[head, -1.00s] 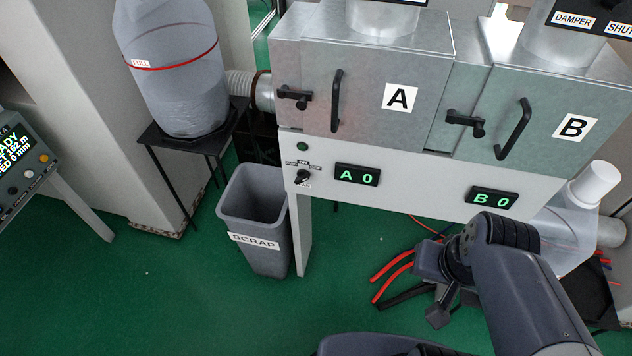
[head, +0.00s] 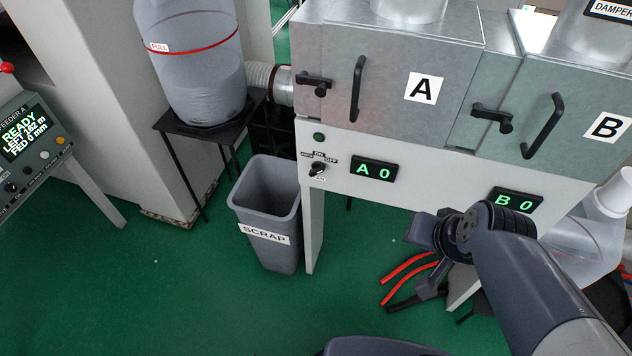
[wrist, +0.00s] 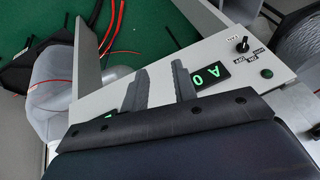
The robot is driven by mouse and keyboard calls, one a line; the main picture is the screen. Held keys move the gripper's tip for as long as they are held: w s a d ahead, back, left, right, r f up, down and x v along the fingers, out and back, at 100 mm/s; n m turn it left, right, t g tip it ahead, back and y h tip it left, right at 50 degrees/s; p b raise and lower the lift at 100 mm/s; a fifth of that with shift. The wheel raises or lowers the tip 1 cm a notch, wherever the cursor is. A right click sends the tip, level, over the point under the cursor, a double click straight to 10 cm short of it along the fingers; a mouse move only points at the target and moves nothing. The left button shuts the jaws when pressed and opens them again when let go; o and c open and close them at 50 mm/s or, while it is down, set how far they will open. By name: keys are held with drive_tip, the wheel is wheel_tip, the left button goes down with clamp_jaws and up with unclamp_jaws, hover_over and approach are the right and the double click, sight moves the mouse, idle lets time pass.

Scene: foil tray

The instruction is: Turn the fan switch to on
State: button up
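The fan switch (head: 317,169) is a small black knob on the pale front panel, left of the A 0 display, with ON, OFF and a third, unclear label around its top. Its handle slants, but I cannot tell for sure which label it points to. In the wrist view the switch (wrist: 242,45) is at upper right, beyond the fingers. My gripper (wrist: 158,80) is open and empty, its two dark fingers apart. It is well right of the switch and clear of it; the head view shows it at lower right, partly hidden by the arm.
A green lamp (head: 319,137) sits above the switch. The A 0 display (head: 374,169) and B 0 display (head: 515,200) are on the same panel. Latches and door handles (head: 357,88) jut out above. A grey SCRAP bin (head: 264,238) stands below left. Red hoses (head: 408,268) lie under the panel.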

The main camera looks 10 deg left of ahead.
drive_tip(key=shift+o, duration=0.5)
drive_tip(key=w+a+f+t+y+b, duration=0.2)
drive_tip(key=w+a+b, duration=0.4)
drive_tip(key=w+a, duration=0.3)
drive_tip(key=shift+w+a+f+t, duration=0.2)
drive_tip(key=shift+f+t, duration=0.4)
drive_tip(key=shift+t, duration=0.6)
drive_tip(key=w+a+f+m+t+b, duration=0.2)
drive_tip(key=w+a+t+b, duration=0.15)
drive_tip(key=a+b, duration=0.3)
drive_tip(key=m+t+h+b, duration=0.1)
drive_tip(key=m+t+b, duration=0.2)
drive_tip(key=b, duration=0.3)
approach(317, 173)
wheel_tip(317, 173, up, 3)
drive_tip(key=w, duration=0.2)
drive_tip(key=s+a+f+m+t+h+b, duration=0.2)
drive_tip(key=s+a+f+m+h+b, duration=0.1)
drive_tip(key=s+f+h+b, duration=0.15)
drive_tip(key=w+b, duration=0.1)
drive_tip(key=w, duration=0.2)
drive_tip(key=w+b, duration=0.1)
drive_tip(key=w, duration=0.3)
drive_tip(key=w+d, duration=0.1)
drive_tip(key=w, duration=0.2)
drive_tip(key=shift+w+r+b, duration=0.1)
drive_tip(key=shift+w+b, duration=0.1)
drive_tip(key=shift+b, duration=0.2)
clamp_jaws()
